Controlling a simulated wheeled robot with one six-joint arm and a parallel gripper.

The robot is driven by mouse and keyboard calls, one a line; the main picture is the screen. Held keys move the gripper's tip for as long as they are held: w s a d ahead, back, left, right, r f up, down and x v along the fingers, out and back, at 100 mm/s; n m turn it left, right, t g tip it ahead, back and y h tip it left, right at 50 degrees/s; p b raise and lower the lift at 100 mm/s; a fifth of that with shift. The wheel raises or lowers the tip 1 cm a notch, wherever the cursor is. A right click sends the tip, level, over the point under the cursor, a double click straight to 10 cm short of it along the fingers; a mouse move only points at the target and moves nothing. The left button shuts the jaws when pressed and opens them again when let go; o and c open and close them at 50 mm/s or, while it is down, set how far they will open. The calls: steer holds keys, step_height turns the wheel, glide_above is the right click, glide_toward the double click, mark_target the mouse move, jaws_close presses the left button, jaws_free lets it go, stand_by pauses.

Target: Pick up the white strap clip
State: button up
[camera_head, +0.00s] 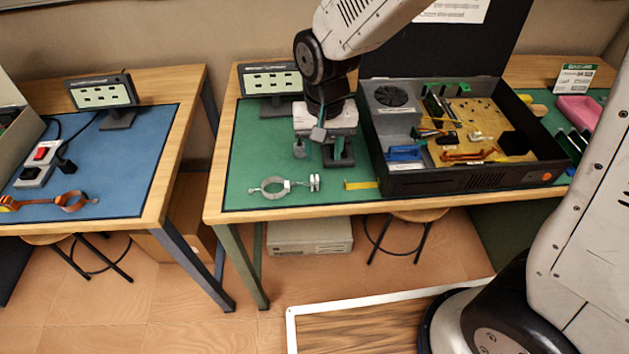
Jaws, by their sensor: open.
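The white strap clip (272,188) lies on the green mat near the table's front edge, left of the open computer case. It has a round ring on the left and small upright tabs on its right end. My gripper (322,160) hangs above the mat, behind and to the right of the clip, pointing down. Its two fingers are apart, and I see nothing held between them. It is clear of the clip in this view.
The open black computer case (480,180) stands close to the right of my gripper. A yellow strip (361,185) lies between clip and case. A small monitor (270,79) stands behind. The blue-matted table (130,180) is at left. The mat left of the clip is clear.

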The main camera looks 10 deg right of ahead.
mark_target(315, 178)
steer(key=f, duration=0.3)
steer(key=a+f, duration=0.1)
steer(key=f, duration=0.5)
steer(key=shift+w+a+f, duration=0.25)
steer(key=shift+a+f, duration=0.05)
steer(key=shift+a, duration=0.05)
steer(key=c, duration=0.9)
